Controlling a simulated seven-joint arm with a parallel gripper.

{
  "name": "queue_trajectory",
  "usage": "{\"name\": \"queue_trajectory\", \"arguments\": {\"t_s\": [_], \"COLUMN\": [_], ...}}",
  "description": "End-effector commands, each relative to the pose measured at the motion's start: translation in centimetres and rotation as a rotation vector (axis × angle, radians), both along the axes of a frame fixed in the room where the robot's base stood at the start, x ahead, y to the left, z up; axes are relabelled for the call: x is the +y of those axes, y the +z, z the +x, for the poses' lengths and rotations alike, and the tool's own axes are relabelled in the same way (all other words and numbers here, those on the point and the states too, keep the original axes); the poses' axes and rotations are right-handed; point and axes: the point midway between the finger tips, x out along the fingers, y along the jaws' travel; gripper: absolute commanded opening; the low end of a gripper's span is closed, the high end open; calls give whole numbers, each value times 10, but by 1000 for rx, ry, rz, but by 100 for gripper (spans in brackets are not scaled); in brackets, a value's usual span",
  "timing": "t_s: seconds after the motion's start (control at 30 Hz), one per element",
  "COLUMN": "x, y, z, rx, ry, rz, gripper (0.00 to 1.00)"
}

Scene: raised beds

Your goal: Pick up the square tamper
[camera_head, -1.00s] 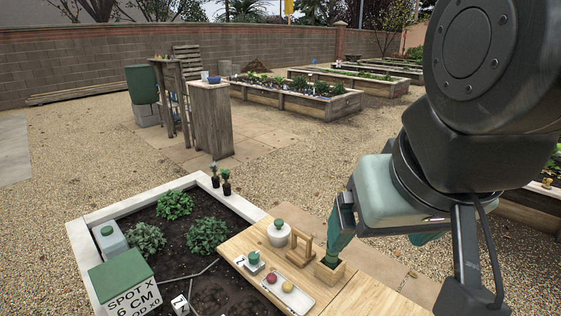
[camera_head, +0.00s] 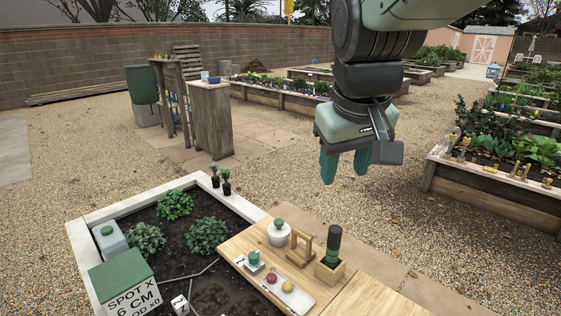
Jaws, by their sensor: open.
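A small piece with a green knob on a square pale base (camera_head: 254,261), which looks like the square tamper, stands on the left part of the wooden table (camera_head: 362,295). A white tray (camera_head: 271,287) lies just in front and to its right. My gripper (camera_head: 345,171) is open and empty, its two green fingers pointing down with a gap between them. It hangs in the air well above the table, up and to the right of the tamper in the picture.
A white round pot (camera_head: 279,238), a wooden frame (camera_head: 300,248) and a wooden box (camera_head: 328,272) holding an upright dark green cylinder (camera_head: 333,243) stand behind and right of the tamper. The tray holds a red ball (camera_head: 271,278) and a yellow ball (camera_head: 288,287). A soil bed (camera_head: 160,232) adjoins the table.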

Motion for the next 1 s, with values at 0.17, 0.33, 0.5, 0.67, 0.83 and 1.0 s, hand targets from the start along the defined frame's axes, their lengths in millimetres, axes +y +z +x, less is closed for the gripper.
{"name": "queue_trajectory", "arguments": {"t_s": [0.17,0.33,0.5,0.67,0.83,1.0], "x": [8,17,27,34,38,37], "y": [-37,-90,-163,-228,-268,-290], "z": [80,147,202,233,247,251], "rx": [75,136,198,244,269,278], "ry": [110,218,330,420,472,483], "rz": [-65,-121,-172,-208,-228,-232], "gripper": [49,49,49,49,49,49]}}
